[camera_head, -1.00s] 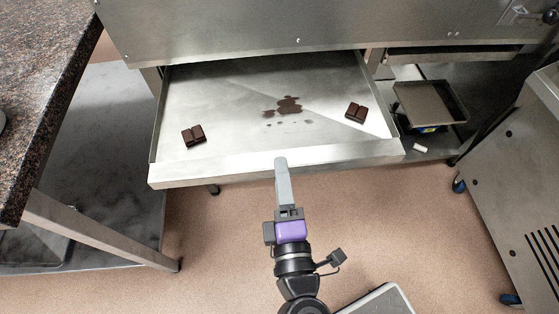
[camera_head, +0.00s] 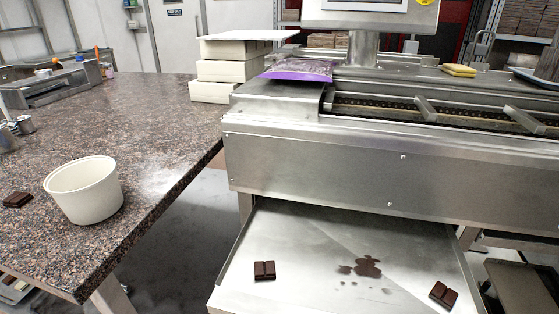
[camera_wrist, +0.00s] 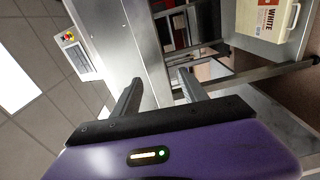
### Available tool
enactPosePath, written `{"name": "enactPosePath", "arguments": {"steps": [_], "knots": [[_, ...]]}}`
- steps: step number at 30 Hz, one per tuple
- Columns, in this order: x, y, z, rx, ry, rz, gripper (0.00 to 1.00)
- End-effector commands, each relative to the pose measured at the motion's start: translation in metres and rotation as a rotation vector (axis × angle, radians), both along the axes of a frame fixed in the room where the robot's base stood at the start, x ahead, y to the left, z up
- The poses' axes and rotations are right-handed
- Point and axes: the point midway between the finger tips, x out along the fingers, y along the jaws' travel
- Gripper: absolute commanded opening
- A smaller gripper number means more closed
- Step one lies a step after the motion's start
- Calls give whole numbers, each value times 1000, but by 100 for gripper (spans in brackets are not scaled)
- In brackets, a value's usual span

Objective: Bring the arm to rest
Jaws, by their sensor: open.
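My gripper (camera_wrist: 160,88) shows in the wrist view with its two fingers spread apart and nothing between them. Its purple body fills the bottom of that view. The wrist view is tilted sideways and looks past the fingers at steel machine panels and a ceiling. My arm and gripper are not in the head view.
A steel tray (camera_head: 300,288) under the machine (camera_head: 330,165) holds two chocolate pieces, left (camera_head: 264,271) and right (camera_head: 443,294), and a brown spill (camera_head: 362,267). A granite counter (camera_head: 150,110) at left bears a white tub (camera_head: 84,190) and stacked white boxes (camera_head: 222,80).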

Motion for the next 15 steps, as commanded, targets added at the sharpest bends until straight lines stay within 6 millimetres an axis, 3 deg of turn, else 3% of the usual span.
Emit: {"name": "enactPosePath", "arguments": {"steps": [3,7,11,15], "knots": [[6,24,-9,143,32,114,51],[-8,40,-30,378,108,237,51],[-33,43,-41,648,161,312,51],[-65,29,-35,948,168,334,51]]}}
